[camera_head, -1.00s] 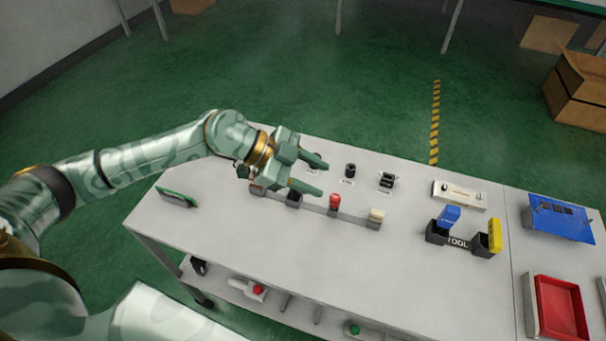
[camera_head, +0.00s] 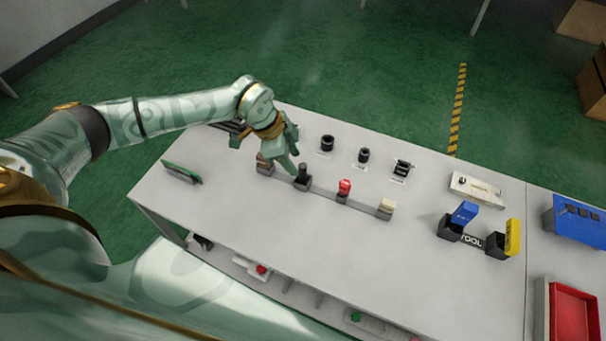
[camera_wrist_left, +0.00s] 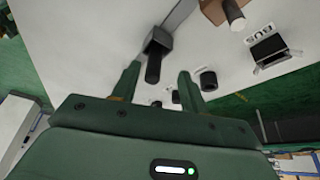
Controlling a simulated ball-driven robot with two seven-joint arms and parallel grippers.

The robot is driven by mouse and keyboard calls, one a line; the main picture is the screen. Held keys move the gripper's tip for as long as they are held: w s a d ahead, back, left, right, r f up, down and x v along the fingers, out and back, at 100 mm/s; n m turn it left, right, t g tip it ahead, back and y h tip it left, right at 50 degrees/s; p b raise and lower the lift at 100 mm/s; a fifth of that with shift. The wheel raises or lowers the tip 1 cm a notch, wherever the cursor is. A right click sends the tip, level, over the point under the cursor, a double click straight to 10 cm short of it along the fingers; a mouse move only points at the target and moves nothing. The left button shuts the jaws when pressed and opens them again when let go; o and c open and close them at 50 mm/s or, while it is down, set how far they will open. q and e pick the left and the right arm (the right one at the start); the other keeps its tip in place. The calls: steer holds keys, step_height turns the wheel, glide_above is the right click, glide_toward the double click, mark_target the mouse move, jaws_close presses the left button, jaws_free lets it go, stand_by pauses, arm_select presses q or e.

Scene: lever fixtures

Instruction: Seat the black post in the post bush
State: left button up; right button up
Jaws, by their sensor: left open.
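The black post (camera_head: 303,171) stands upright in a dark block on the grey rail, second from the left. In the left wrist view the black post (camera_wrist_left: 153,66) shows between the finger lines, and I see no contact. My left gripper (camera_head: 284,162) is open and points down just left of the post; its two fingers (camera_wrist_left: 160,72) are apart. Black round pieces, a larger one (camera_head: 327,143) and a smaller one (camera_head: 363,155), stand behind the rail beside small labels. I cannot read which is the post bush. My right gripper is not in view.
The rail also bears a brown piece (camera_head: 265,163), a red knob (camera_head: 344,187) and a beige block (camera_head: 386,206). A square black fixture (camera_head: 402,168) stands right of the round pieces. The table front is clear.

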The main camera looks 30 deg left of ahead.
mark_target(303, 170)
arm_select(q)
steer(key=d+f, duration=0.1)
steer(key=d+f+b, duration=0.1)
steer(key=f, duration=0.1)
steer(key=shift+w+d+f, duration=0.15)
steer(key=shift+d+f, duration=0.1)
steer(key=shift+w+d+f, duration=0.15)
steer(key=shift+f, duration=0.2)
steer(key=shift+r, duration=0.1)
jaws_close()
